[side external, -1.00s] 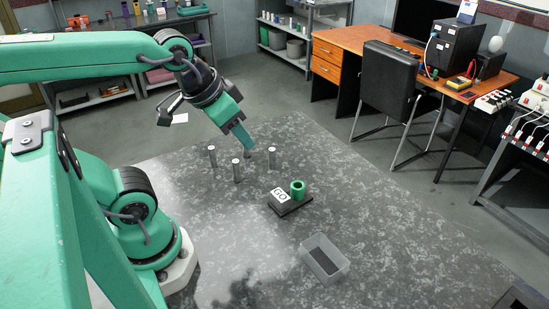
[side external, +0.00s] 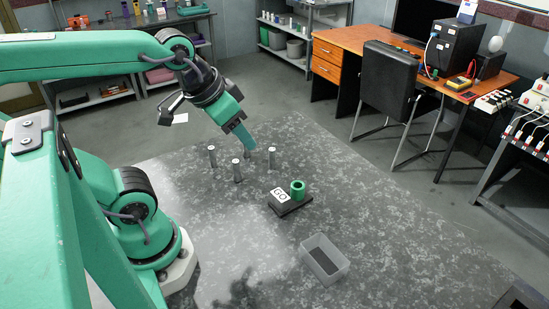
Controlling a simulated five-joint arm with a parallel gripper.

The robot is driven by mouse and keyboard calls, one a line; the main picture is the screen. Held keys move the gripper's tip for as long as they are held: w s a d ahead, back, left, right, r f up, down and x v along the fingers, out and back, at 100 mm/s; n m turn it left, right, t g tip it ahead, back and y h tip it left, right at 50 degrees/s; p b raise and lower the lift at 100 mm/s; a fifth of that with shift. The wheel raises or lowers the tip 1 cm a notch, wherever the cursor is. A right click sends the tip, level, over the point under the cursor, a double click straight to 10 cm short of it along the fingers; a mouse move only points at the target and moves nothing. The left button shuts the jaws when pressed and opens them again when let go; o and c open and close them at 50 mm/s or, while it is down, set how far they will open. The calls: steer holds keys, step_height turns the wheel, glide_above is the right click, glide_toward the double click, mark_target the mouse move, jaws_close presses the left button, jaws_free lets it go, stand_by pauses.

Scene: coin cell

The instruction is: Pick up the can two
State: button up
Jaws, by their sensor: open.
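Several slim grey metal cans stand upright on the dark speckled table. One is at the left (side external: 212,156), one in front (side external: 237,170) and one at the right (side external: 272,157). Another can (side external: 249,144) stands at the back, partly hidden by my gripper. No numbers are readable, so I cannot tell which is can two. My gripper (side external: 262,158) points down at a tilt, its green fingers between the back can and the right can in the picture. It is open and I see nothing held in it. Whether a finger touches a can is unclear.
A black block with a white "GO" label (side external: 281,195) and a green ring-shaped holder (side external: 298,190) sits right of the cans. A clear bin (side external: 324,259) with a dark bottom stands nearer. The table (side external: 400,230) is bare to the right. A chair and desk stand beyond it.

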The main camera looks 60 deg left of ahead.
steer(key=n+g, duration=0.5)
steer(key=n, duration=0.3)
glide_above(272, 168)
step_height(272, 168, down, 16)
steer(key=r, duration=0.1)
steer(key=shift+w+a+f+g, duration=0.15)
steer(key=shift+w+f+g, duration=0.15)
steer(key=shift+f, duration=0.45)
steer(key=shift+a+f, duration=0.2)
steer(key=shift+f, duration=3.7)
jaws_close()
